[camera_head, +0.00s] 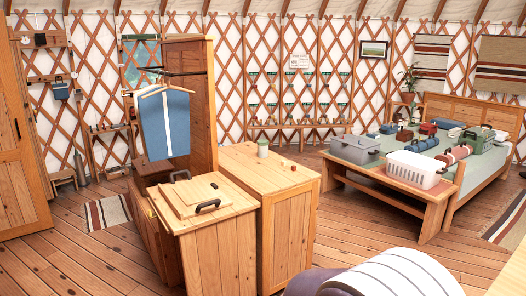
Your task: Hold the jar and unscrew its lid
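A small greenish jar (263,148) with a pale top stands upright on the wooden cabinet (270,220) in the middle of the head view. It is far off and small, so details of its lid are hard to make out. Nothing touches the jar. Neither of my grippers shows in this view.
Small brown pieces (286,164) lie near the jar. A lower wooden chest (205,245) with a dark handle adjoins the cabinet. A bench holding a white basket (413,169) and a grey bin (355,148) stands right. A white ribbed form (395,272) fills the near foreground.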

